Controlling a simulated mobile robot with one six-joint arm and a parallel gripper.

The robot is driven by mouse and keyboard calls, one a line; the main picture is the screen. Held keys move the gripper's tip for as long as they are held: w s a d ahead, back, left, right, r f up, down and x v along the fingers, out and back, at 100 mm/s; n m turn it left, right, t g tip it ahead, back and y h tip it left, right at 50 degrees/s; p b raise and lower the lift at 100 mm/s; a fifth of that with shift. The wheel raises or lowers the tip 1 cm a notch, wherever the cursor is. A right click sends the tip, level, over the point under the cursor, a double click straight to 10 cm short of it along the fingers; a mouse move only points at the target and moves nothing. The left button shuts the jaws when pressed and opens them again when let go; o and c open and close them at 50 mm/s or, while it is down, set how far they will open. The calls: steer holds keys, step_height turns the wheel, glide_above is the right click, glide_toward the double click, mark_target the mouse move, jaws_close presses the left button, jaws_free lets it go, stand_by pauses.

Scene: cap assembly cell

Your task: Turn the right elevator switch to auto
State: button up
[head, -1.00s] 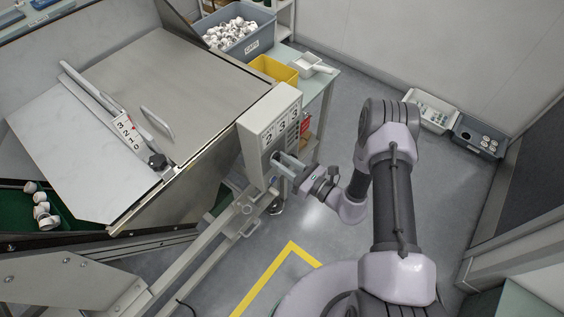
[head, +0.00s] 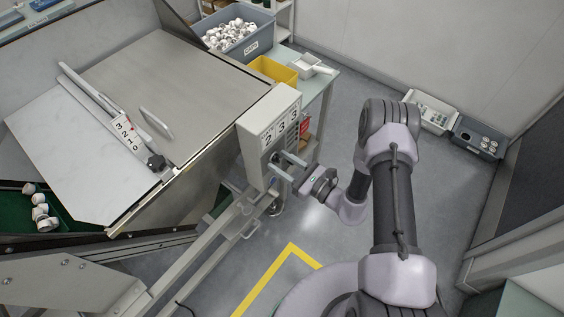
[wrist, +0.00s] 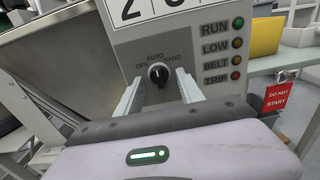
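The grey control box (head: 268,132) stands at the centre of the head view, with number plates on its upper face. In the wrist view its front carries a black rotary switch (wrist: 158,73) marked OFF at left, AUTO at top and HAND at right. The knob's pale mark appears to point up, towards AUTO. My gripper (head: 281,162) is in front of the box's lower face. In the wrist view my gripper (wrist: 159,80) is open, one finger on each side of the knob, with gaps visible. The switch is hidden in the head view.
RUN, LOW, BELT and TRIP lamps (wrist: 237,45) run down right of the switch; RUN looks green. A red DO NOT START tag (wrist: 279,97) hangs further right. A yellow bin (head: 271,69) and grey caps bin (head: 252,47) stand behind. A metal rail (head: 190,262) runs below.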

stand_by(0.4)
steer(key=p+v, duration=0.3)
steer(key=v, duration=1.4)
steer(key=shift+s, duration=0.2)
steer(key=shift+d, duration=0.15)
steer(key=s+a+r+n+g+h+b, duration=0.1)
steer(key=s+a+r+n+g, duration=0.15)
steer(key=r+n+g, duration=0.6)
steer(key=s+a+r+n+g+h, duration=0.1)
steer(key=a+r+n+g+h, duration=0.15)
steer(key=r+n, duration=0.65)
steer(key=s+r+n+t+h, duration=0.2)
steer(key=s+r+t+h, duration=0.1)
steer(key=r, duration=0.5)
steer(key=s+d+r+n+t+h+b, duration=0.1)
steer(key=s+r+t+h, duration=0.1)
steer(key=s+r+h, duration=0.3)
step_height(320, 180, up, 3)
steer(key=shift+s+d+r+n+t+h, duration=0.2)
steer(key=shift+s+d+n+t+h, duration=0.15)
steer(key=shift+s, duration=0.2)
